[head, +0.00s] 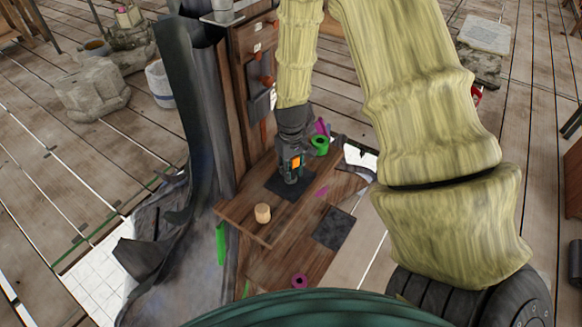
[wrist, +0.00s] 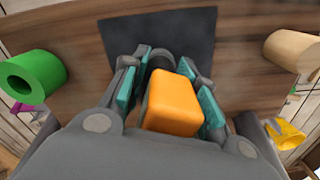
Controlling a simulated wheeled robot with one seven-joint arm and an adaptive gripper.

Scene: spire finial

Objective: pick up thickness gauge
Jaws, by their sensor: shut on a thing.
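The thickness gauge appears to be the orange and grey block (wrist: 172,100) between my finger pads in the wrist view. It also shows as an orange patch (head: 296,161) at my gripper in the head view. My gripper (head: 291,178) points down over the dark square mat (head: 278,190) on the wooden bench. In the wrist view my gripper (wrist: 166,82) has its teal-padded fingers closed on either side of the gauge. My fingers hide part of the gauge. I cannot tell whether its lower end touches the mat.
A green ring (head: 319,145) lies behind the gripper, and a tan cylinder (head: 262,213) stands at the bench's front left. A wooden cabinet (head: 252,80) rises close behind on the left.

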